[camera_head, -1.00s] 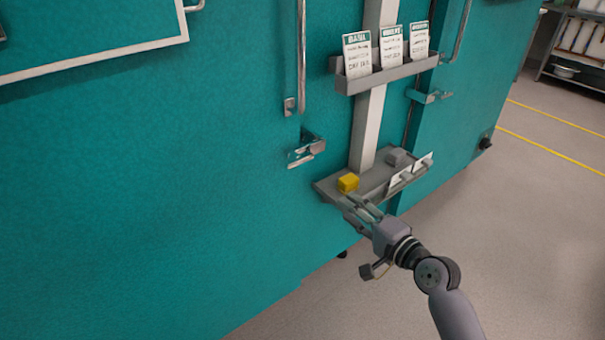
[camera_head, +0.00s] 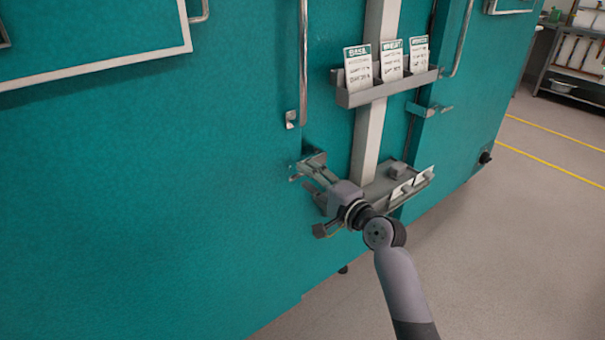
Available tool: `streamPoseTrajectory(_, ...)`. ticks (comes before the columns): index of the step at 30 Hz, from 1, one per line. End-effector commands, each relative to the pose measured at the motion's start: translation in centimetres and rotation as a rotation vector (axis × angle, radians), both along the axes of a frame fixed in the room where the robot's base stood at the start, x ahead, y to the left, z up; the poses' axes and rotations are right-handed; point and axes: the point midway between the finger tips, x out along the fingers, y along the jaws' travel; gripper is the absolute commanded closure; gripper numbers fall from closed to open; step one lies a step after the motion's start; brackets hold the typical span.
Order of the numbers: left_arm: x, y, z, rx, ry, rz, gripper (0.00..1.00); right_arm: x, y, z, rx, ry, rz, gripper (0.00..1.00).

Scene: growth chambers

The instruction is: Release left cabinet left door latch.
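The teal cabinet door (camera_head: 150,190) fills the left of the head view, with a tall vertical metal handle (camera_head: 303,60) near its right edge. The metal door latch (camera_head: 297,177) sits low beside that edge, mostly covered by my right gripper. My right gripper (camera_head: 313,167) comes in from the lower right, its fingertips at the latch. The fingers overlap the latch, so I cannot tell if they grip it or how wide they are. The door looks flush. My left gripper is out of view.
Right of the latch, a pale post (camera_head: 368,135) carries an upper card holder (camera_head: 385,92) and a lower shelf (camera_head: 385,190) with a grey block (camera_head: 397,170). Another latch (camera_head: 428,109) is on the neighbouring cabinet. The floor (camera_head: 500,260) at right is open.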

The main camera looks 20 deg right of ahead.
Motion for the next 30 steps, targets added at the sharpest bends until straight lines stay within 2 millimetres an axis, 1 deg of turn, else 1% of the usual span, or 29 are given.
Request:
streamPoseTrajectory(1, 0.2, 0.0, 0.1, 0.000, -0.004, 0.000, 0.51, 0.8, 0.4, 0.1, 0.002, -0.002, 0.001, 0.63)
streamPoseTrajectory(3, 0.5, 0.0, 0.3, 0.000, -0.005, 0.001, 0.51, 1.7, 0.6, 0.0, 0.002, -0.002, 0.001, 0.63)
streamPoseTrajectory(6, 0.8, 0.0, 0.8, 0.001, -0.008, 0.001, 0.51, 2.6, 1.0, 0.0, -0.001, -0.001, 0.001, 0.63)
streamPoseTrajectory(11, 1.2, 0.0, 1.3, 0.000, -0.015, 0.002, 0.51, 3.1, 1.2, 0.0, -0.002, -0.001, 0.000, 0.63)
streamPoseTrajectory(18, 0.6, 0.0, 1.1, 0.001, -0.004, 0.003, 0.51, 3.1, 1.2, 0.0, -0.001, 0.000, 0.000, 0.64)
streamPoseTrajectory(30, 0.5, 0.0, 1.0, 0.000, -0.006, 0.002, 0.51, 3.1, 1.2, 0.0, -0.001, 0.000, 0.000, 0.90)
